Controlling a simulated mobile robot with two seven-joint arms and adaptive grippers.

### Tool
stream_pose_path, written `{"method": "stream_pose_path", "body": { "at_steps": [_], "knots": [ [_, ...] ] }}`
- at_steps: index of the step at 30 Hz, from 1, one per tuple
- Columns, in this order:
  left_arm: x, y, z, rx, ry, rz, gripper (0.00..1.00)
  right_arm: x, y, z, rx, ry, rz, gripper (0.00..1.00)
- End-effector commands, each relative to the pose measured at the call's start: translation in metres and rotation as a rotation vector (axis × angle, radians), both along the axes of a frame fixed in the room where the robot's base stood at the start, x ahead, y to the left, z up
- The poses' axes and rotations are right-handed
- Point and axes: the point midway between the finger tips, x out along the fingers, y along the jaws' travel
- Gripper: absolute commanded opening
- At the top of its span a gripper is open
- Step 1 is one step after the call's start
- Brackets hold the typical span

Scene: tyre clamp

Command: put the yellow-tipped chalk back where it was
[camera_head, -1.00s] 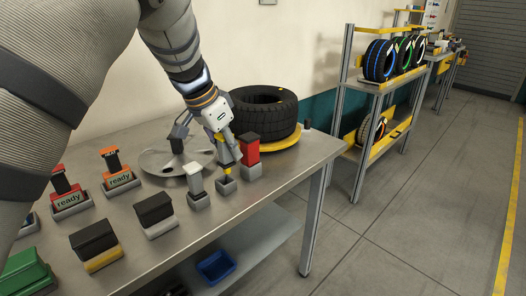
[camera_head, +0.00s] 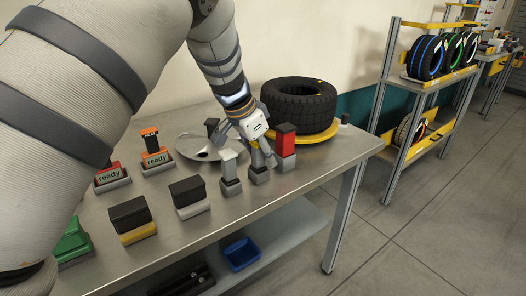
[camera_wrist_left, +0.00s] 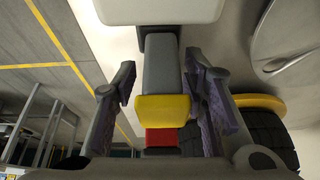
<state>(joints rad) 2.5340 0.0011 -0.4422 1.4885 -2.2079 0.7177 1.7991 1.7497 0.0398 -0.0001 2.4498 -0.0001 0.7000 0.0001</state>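The yellow-tipped chalk (camera_wrist_left: 163,105) is between the two fingers of my left gripper (camera_wrist_left: 160,85) in the left wrist view; its body is grey. A narrow gap shows between the fingers and the chalk, so the gripper looks open around it. In the head view my left gripper (camera_head: 258,155) straddles the spot over a small grey holder (camera_head: 259,176) near the table's front edge. The fingers hide the chalk's yellow part there. I cannot see how deep the chalk sits in the holder. My right gripper is not in view.
A white-topped piece (camera_head: 229,158) stands close on the left, a red block (camera_head: 286,142) close on the right. A tyre (camera_head: 300,105) and a metal disc (camera_head: 195,147) lie behind.

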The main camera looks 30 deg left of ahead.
Motion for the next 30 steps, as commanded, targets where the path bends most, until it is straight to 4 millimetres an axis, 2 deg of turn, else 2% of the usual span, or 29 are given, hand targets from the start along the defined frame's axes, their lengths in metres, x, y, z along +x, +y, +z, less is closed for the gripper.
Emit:
{"method": "stream_pose_path", "body": {
  "at_steps": [8, 11, 15, 21, 25, 30],
  "knots": [
    [0.0, 0.0, 0.003, 0.0, -0.001, 0.0, 0.41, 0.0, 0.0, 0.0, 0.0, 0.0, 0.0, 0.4],
    [-0.003, 0.001, 0.02, 0.002, -0.004, -0.001, 0.41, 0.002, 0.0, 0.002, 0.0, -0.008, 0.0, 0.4],
    [-0.017, 0.007, 0.059, 0.005, -0.011, -0.001, 0.41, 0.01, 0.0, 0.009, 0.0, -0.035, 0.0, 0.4],
    [-0.036, 0.014, 0.103, 0.003, -0.007, 0.0, 0.41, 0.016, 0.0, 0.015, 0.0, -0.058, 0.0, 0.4],
    [-0.042, 0.016, 0.116, 0.001, -0.003, 0.0, 0.41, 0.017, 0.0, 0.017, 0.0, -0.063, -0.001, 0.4],
    [-0.044, 0.017, 0.119, 0.0, 0.001, 0.0, 0.41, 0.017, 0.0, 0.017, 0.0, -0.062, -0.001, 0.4]
  ]
}}
